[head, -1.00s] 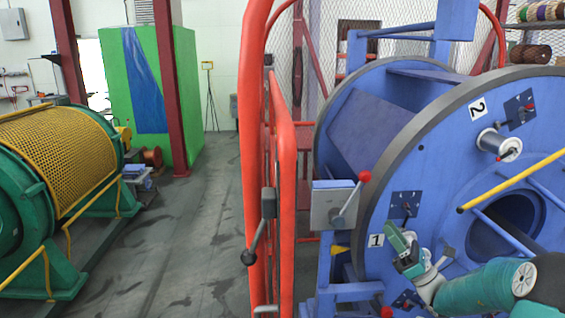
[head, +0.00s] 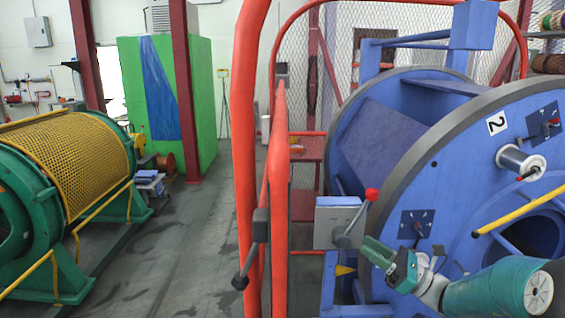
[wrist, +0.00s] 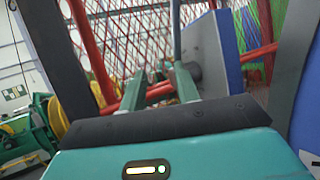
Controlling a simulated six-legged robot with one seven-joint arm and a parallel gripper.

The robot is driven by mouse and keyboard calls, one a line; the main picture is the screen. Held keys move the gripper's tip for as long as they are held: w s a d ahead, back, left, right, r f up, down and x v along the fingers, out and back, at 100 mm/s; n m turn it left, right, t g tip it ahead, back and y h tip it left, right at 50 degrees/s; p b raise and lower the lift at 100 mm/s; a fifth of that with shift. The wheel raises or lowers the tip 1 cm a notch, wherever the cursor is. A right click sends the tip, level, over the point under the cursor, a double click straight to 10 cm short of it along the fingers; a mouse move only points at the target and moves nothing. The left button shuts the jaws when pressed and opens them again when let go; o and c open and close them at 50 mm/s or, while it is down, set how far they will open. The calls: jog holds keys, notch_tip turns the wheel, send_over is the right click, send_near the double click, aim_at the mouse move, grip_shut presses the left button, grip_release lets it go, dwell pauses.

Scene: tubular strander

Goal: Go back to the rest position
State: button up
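My gripper (head: 374,252) is at the lower right of the head view, in front of the blue strander wheel (head: 455,180). In the wrist view its two fingers (wrist: 160,88) stand apart, and I see nothing held between them. A grey switch box with a red-knobbed lever (head: 340,222) is just left of and above the gripper in the head view. A box with a blue side (wrist: 218,55) shows beyond the fingers in the wrist view. Whether the fingers touch anything is not clear.
A red guard frame (head: 247,150) stands left of the wheel, with a black-handled lever (head: 252,250). A green machine with a yellow mesh cover (head: 75,165) is at the left. The grey floor (head: 180,260) between them is clear. A yellow bar (head: 520,203) crosses the wheel.

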jog(key=s+a+f+n+g+h, duration=0.3)
jog(key=s+a+n+g+h, duration=0.65)
jog(key=s+a+n, duration=0.4)
jog(key=s+d+n+t+h, duration=0.4)
jog(key=s+d+n+h, duration=0.4)
jog(key=s+n+h, duration=0.3)
jog(key=shift+s+r+t, duration=0.35)
jog(key=shift+s+r, duration=0.05)
jog(key=shift+s, duration=0.55)
